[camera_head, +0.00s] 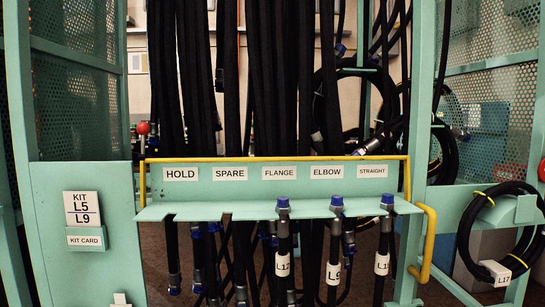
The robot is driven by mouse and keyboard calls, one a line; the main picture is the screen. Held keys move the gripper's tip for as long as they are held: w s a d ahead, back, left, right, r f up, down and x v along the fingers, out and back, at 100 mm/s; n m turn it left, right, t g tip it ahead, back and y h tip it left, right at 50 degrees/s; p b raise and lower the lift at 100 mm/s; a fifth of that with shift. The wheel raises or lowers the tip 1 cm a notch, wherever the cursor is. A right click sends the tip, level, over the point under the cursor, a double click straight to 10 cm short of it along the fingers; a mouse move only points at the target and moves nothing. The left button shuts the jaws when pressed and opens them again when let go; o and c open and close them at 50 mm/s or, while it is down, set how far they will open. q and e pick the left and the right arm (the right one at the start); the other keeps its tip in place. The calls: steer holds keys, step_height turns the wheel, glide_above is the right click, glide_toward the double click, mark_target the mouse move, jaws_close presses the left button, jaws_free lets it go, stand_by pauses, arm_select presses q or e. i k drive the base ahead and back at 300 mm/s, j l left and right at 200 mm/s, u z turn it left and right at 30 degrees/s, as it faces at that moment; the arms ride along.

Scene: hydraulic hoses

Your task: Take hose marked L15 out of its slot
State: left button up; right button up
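Three black hoses with blue-capped ends stand upright in slots of the green shelf (230,210). The right one (384,238), below the STRAIGHT label (372,171), carries a white tag (382,264) that starts with L1. Its last character is turned partly away, so I cannot fully confirm L15. The middle hose (335,240) has a tag reading L9, below ELBOW. The left hose (283,240) has a tag ending in 2, below FLANGE. Their lower ends run out of the picture. Neither of my grippers is in view.
Several black hoses (255,80) hang close behind the shelf. A yellow rail (270,159) tops the label board and a yellow handle (428,245) sits at its right. A kit card reading L5, L9 (82,209) is at left. A coiled hose tagged L17 (496,273) hangs at right.

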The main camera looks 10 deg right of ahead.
mark_target(383, 257)
steer(key=i+l, duration=0.1)
steer(key=l, duration=0.35)
steer(key=i+l+z, duration=0.1)
steer(key=l, duration=0.35)
steer(key=i+l, duration=0.15)
steer(key=l, duration=0.25)
